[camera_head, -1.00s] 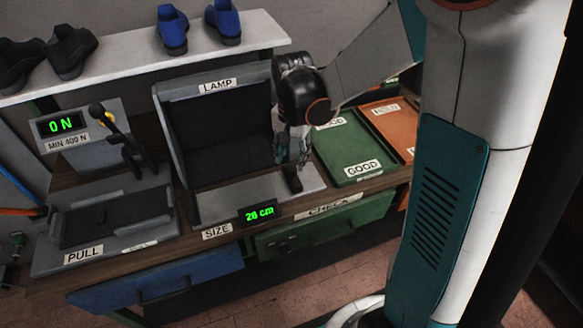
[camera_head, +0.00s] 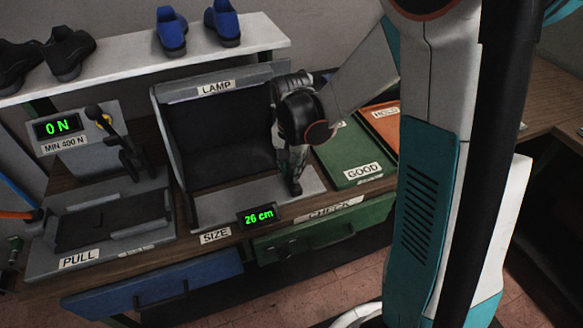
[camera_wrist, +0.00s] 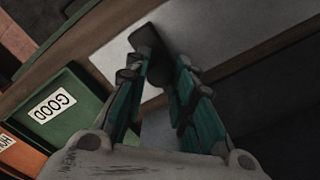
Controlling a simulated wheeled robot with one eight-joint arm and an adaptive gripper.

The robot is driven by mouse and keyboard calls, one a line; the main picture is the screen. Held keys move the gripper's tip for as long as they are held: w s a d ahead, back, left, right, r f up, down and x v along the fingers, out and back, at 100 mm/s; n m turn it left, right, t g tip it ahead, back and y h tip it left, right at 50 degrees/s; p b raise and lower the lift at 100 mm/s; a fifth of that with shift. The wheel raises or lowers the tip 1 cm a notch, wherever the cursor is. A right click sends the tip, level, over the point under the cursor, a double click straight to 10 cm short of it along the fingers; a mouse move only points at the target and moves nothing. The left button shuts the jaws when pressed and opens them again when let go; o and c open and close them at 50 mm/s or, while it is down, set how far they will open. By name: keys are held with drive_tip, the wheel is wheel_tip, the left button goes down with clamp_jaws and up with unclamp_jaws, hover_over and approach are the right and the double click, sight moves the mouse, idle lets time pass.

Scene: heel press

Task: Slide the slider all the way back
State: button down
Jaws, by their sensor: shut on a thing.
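The slider is a small dark block (camera_head: 296,188) on the right end of the pale grey SIZE plate (camera_head: 240,200). The display (camera_head: 261,215) at the plate's front edge reads 26 cm in green. My gripper (camera_head: 291,168) points down at the slider from above. In the wrist view, the teal fingers of my gripper (camera_wrist: 162,75) are closed on the dark slider (camera_wrist: 148,40), which stands out past the fingertips. The slider's lower part between the fingers is partly hidden.
A dark LAMP box (camera_head: 215,130) stands behind the plate. A green GOOD tray (camera_head: 345,150) and an orange HOLD tray (camera_head: 378,125) lie to the right. The PULL fixture (camera_head: 110,220) is at left. Shoes stand on the shelf (camera_head: 130,60) above.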

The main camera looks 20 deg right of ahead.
drive_tip(key=shift+s+d, duration=0.1)
drive_tip(key=shift+d, duration=2.75)
drive_tip(key=c, duration=1.3)
unclamp_jaws()
drive_tip(key=shift+d, duration=0.15)
drive_tip(key=shift+c, duration=0.2)
drive_tip(key=shift+r, duration=0.1)
wheel_tip(320, 180, up, 12)
